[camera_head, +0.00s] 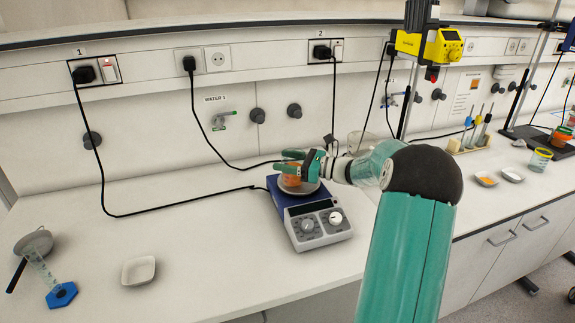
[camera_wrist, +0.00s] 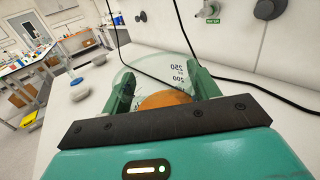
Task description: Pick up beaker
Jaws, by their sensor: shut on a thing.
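A glass beaker with orange contents (camera_head: 293,180) is at the hot plate stirrer (camera_head: 318,222) in the head view. My gripper (camera_head: 303,169) is shut on the beaker, with green fingers on either side of it. In the wrist view the clear beaker (camera_wrist: 165,65) with volume marks and an orange content stands between my two fingers (camera_wrist: 160,92). Its lower part is hidden behind the gripper body. I cannot tell whether the beaker touches the plate.
A white dish (camera_head: 138,270) and a blue-footed cylinder (camera_head: 61,294) are on the bench at left. Another glass beaker (camera_head: 361,141) stands behind my arm. Black cables (camera_head: 170,211) lie across the bench. The front bench middle is clear.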

